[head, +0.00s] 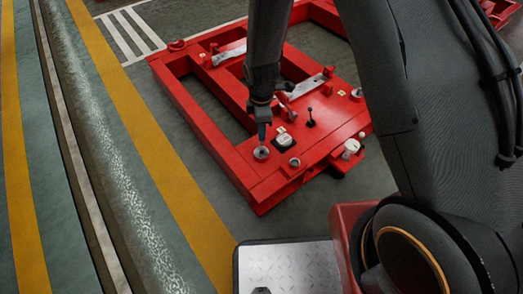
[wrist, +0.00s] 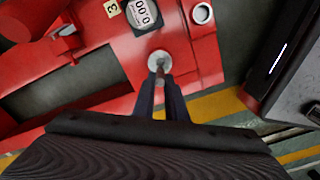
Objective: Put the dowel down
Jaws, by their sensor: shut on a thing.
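My gripper (head: 262,128) points down over the near left corner of the red frame (head: 215,140). In the wrist view its two dark fingers (wrist: 161,88) are shut on the dowel (wrist: 160,77), a small grey piece mostly hidden between the fingertips. A pale round fitting (head: 261,153) lies on the red plate right below the fingertips. It also shows in the wrist view (wrist: 158,58), in line with the dowel's end. I cannot tell whether the dowel touches the fitting or enters it.
A white-faced gauge (head: 285,140) sits just right of the gripper, with a black lever (head: 310,118) beyond it. A white-capped part (head: 351,147) stands at the plate's right edge. Open floor with a yellow stripe (head: 150,145) lies to the left.

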